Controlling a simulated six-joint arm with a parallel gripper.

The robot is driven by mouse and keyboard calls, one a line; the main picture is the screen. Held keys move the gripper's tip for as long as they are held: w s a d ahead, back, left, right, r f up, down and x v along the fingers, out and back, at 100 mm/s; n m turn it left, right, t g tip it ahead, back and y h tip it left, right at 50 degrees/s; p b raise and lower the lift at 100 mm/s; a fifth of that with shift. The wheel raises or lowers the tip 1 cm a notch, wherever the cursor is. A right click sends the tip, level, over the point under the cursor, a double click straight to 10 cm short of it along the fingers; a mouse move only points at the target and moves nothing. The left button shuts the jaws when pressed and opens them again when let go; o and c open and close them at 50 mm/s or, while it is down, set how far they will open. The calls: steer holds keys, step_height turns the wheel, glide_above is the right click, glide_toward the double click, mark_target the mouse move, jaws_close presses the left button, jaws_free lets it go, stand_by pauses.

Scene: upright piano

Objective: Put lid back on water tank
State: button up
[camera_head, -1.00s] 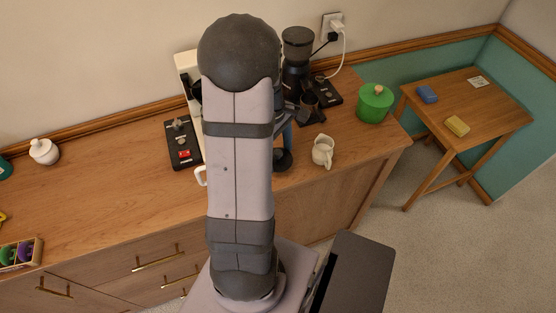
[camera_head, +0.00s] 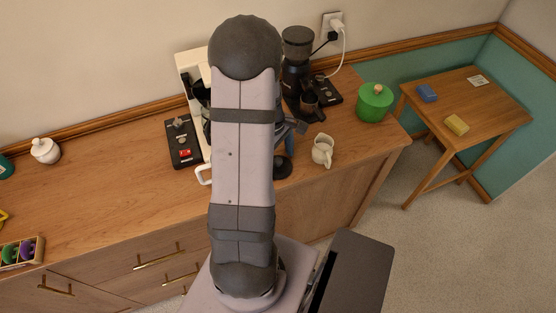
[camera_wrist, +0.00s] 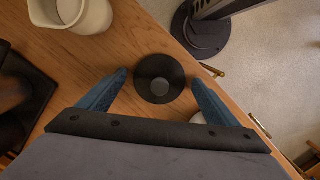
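A round black lid (camera_wrist: 153,92) with a grey centre knob lies flat on the wooden counter in the wrist view. It also shows in the head view (camera_head: 283,167), just right of my arm. My gripper (camera_wrist: 160,77) is open, its two blue fingers spread to the left and right of the lid in the wrist view. The lid is not gripped; the height of the fingertips above it is unclear. In the head view my arm hides most of the gripper and most of a white-and-black machine (camera_head: 189,66). I cannot make out the water tank.
A cream jug (camera_head: 322,151) stands right of the lid. A black grinder (camera_head: 298,55) and a green pot (camera_head: 374,103) stand farther back. A black switch panel (camera_head: 183,142) lies left of my arm. The counter's front edge is near the lid; the left counter is mostly clear.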

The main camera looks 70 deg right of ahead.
steer(key=shift+r, duration=0.1)
step_height(320, 180, up, 12)
steer(key=w+b, duration=0.1)
steer(key=b, duration=0.1)
steer(key=shift+w, duration=0.2)
stand_by(0.5)
steer(key=shift+d, duration=0.1)
